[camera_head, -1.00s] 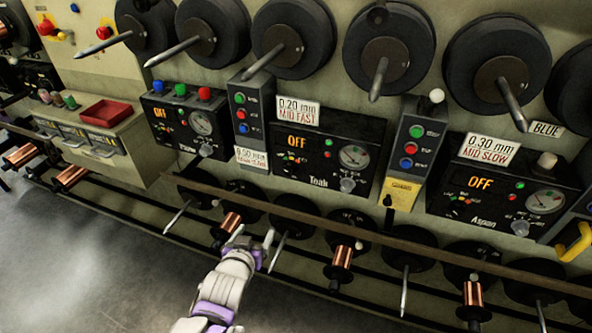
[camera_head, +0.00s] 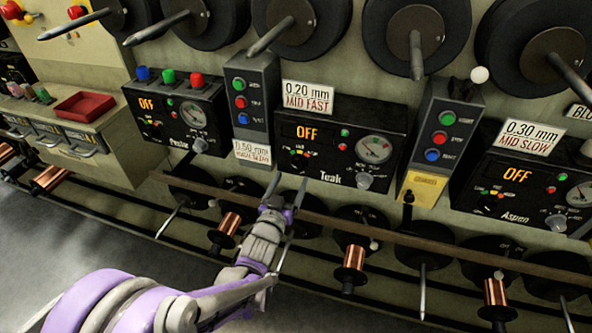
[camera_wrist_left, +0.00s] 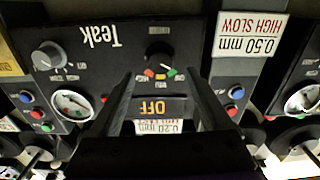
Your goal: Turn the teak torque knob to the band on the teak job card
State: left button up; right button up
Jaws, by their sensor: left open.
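The Teak panel (camera_head: 335,130) shows OFF on its display. Its card (camera_head: 307,96) above reads 0.20 mm MID FAST. The panel has a black knob (camera_wrist_left: 160,57) with coloured marks around it and a grey knob (camera_head: 364,180) below the gauge; the grey one also shows in the left wrist view (camera_wrist_left: 48,55). Their small lettering is unreadable, so I cannot tell which is for torque. My left gripper (camera_head: 286,189) is open and empty just below the panel. In the left wrist view its fingers (camera_wrist_left: 160,78) point toward the black knob, apart from it. My right gripper is not in view.
A long rail (camera_head: 330,218) runs below the panels, with copper spools (camera_head: 353,258) and spindles under it. Button boxes (camera_head: 250,100) flank the Teak panel. Large black discs with protruding spindles (camera_head: 270,36) hang above. Open floor lies at the lower left.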

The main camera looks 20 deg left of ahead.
aim_at(296, 168)
pick_arm(q)
jog(key=w, duration=0.5)
jog(key=shift+w, duration=0.1)
grip_shut()
dwell(0.3)
